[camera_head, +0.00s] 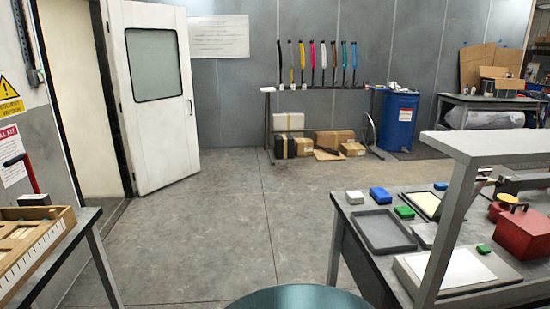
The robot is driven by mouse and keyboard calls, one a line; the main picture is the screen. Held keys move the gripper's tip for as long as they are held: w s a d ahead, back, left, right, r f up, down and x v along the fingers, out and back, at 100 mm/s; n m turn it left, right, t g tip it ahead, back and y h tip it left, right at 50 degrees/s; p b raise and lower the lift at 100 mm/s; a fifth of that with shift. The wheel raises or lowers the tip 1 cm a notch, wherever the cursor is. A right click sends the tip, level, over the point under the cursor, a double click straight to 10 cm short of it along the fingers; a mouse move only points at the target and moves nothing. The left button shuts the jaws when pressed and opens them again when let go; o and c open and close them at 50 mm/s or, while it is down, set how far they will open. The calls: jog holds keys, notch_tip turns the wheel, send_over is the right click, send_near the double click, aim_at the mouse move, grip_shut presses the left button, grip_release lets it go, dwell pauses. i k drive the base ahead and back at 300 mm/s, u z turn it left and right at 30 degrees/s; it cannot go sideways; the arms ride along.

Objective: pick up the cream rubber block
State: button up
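A small pale block (355,197), white to cream in colour, lies near the far left corner of the grey workbench (355,255) on the right. It looks like the cream rubber block, but it is too small to tell its material. A blue block (381,195) is close to its right. A green block (404,212) lies farther right and nearer. My gripper is not in view.
A grey tray (383,231) lies on the bench in front of the blocks. A raised shelf with a grey post (446,235) stands over the bench's right part, near a red box (522,233). The floor (220,230) left of the bench is clear. A wooden tray (35,240) sits at left.

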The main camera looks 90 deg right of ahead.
aim_at(490, 182)
jog(key=z, duration=3.15)
jog(key=i, duration=5.1)
jog(key=z, duration=2.85)
